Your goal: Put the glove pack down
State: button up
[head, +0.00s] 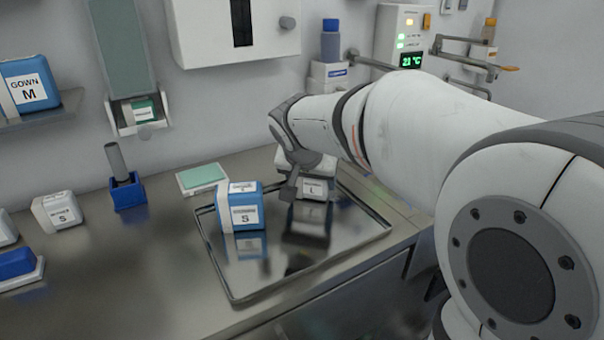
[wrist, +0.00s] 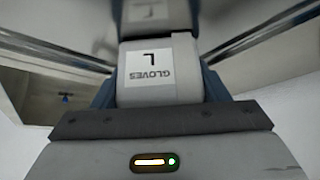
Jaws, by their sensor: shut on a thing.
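A white glove pack marked "GLOVES L" (wrist: 152,70) is between the fingers of my gripper in the wrist view, its label upside down there. In the head view the same pack, labelled L (head: 314,188), is at the tip of my arm, over the far right part of the shiny metal tray (head: 235,297). My gripper (head: 300,180) is shut on it, partly hidden by my wrist. The pack's reflection shows below it in the tray; I cannot tell whether it touches the surface.
A blue and white pack marked S (head: 242,212) stands on the tray left of the glove pack. A green-topped box (head: 203,178) lies behind the tray. A blue holder (head: 128,192) and a white S pack (head: 57,212) stand further left. The tray's front is clear.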

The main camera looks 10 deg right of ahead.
jog(key=o, duration=0.5)
jog(key=shift+f, duration=0.15)
jog(key=o, duration=0.5)
jog(key=shift+s+a+r, duration=0.1)
jog(key=shift+s+r, duration=0.05)
jog(key=shift+r, duration=0.45)
jog(key=p+v, duration=0.2)
jog(key=v, duration=0.9)
jog(key=shift+s, duration=0.1)
